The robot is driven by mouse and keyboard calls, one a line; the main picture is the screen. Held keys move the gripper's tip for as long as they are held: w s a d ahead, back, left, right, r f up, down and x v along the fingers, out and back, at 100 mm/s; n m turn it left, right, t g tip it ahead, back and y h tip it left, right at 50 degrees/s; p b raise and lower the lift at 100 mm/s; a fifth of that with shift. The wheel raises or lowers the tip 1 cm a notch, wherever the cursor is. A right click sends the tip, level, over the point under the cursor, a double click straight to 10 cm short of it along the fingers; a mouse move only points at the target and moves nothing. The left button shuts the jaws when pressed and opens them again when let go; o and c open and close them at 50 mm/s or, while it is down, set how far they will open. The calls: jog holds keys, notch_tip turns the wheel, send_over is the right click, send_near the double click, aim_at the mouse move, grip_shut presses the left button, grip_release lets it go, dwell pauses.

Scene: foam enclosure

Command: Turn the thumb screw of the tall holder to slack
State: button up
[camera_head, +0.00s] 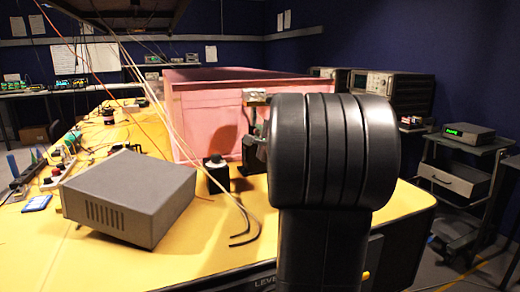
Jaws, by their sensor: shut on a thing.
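A dark upright post, which looks like the tall holder (249,150), stands on the yellow table in front of the pink foam enclosure. A silvery block (256,97) sits at its top. Its right side is hidden behind the large black rounded link of my arm. I cannot make out the thumb screw. My gripper's fingers are also hidden behind that link, so I cannot see how they sit relative to the holder.
A grey instrument box (130,195) is on the table at left front. Bent dark rods (243,235) and thin cables lie nearby. The pink foam enclosure (205,118) stands behind.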

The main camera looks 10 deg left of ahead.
jog(key=n+b, duration=0.1)
jog(key=b, duration=0.1)
jog(key=n+b, duration=0.1)
jog(key=n, duration=0.1)
jog(key=n+b, duration=0.2)
jog(key=shift+f+b, duration=0.25)
jog(key=shift+b, duration=0.05)
jog(key=shift+r+n+b, duration=0.15)
jog(key=shift+n+b, duration=0.8)
jog(key=shift+n, duration=0.15)
jog(key=o, duration=1)
jog(key=v, duration=1.3)
jog(key=shift+s+d+r+b, duration=0.1)
jog(key=shift+s+d+b, duration=0.15)
jog(key=shift+s+b, duration=0.1)
